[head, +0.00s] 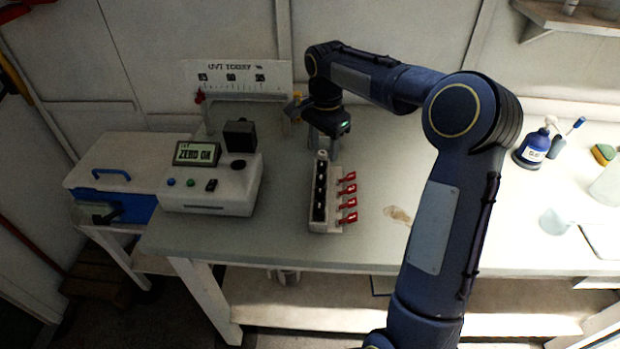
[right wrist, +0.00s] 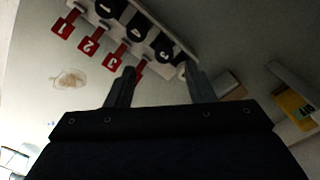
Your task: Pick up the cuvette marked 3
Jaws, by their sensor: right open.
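A white rack (head: 331,226) on the bench holds a row of black-topped cuvettes, with red numbered tags along its right side in the head view. The right wrist view shows the rack at the top, with tags 1, 2 and 3 readable. The cuvette marked 3 (right wrist: 163,46) stands in the rack; it seems to be the second from the far end in the head view (head: 320,183). My right gripper (head: 323,140) is open and empty at the rack's far end. One finger partly hides the last tag in the right wrist view (right wrist: 160,80). My left gripper is out of view.
A white instrument (head: 225,190) with a small screen stands left of the rack. A ruled white panel (head: 240,78) stands behind it. A blue-and-white bottle (head: 531,150) and glassware are far right. The bench just right of the rack is clear apart from a brown stain.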

